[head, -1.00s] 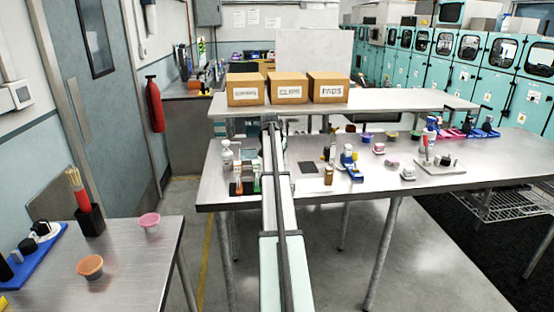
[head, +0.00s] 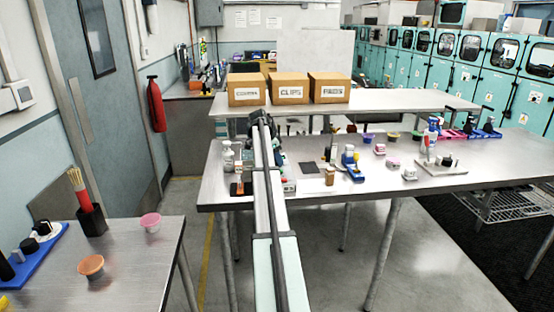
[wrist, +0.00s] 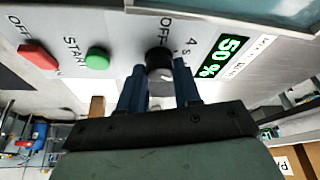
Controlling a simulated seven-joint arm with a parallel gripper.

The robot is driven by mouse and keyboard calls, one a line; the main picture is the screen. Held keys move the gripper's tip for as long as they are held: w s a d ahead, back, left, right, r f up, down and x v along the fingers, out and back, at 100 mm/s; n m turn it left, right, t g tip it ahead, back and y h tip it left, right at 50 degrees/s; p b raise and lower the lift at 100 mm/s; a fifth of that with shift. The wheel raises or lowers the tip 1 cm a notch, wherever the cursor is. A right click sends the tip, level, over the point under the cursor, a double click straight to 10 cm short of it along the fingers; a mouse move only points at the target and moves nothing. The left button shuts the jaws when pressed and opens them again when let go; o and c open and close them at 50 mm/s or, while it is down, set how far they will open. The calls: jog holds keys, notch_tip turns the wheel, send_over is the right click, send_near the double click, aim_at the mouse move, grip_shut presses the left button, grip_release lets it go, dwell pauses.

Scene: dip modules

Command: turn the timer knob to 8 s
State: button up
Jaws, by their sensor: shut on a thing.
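The timer knob (wrist: 159,62) is a round black knob on a pale panel (wrist: 125,40) in the wrist view. The two blue fingers of my gripper (wrist: 158,84) stand on either side of the knob and are shut on it. The printed labels "OFF" and "4 s" show beside the knob. An 8 s mark is not visible, and the knob's exact pointer direction is hard to tell. In the head view my arm reaches to the back of the steel table, and it hides the gripper and the knob.
On the panel are a green START button (wrist: 97,58), a red OFF switch (wrist: 38,55) and a green display (wrist: 224,56) reading 50 %. In the head view, small bottles and cups stand on the steel table (head: 330,198), below a shelf with three cardboard boxes (head: 288,88).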

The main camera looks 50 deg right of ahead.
jog(key=shift+m, duration=0.4)
jog(key=o, duration=1.1)
jog(key=shift+c, duration=0.2)
jog(key=shift+r, duration=0.1)
jog(key=v, duration=1.3)
jog(key=shift+w+r, duration=0.25)
jog(key=shift+r, duration=0.1)
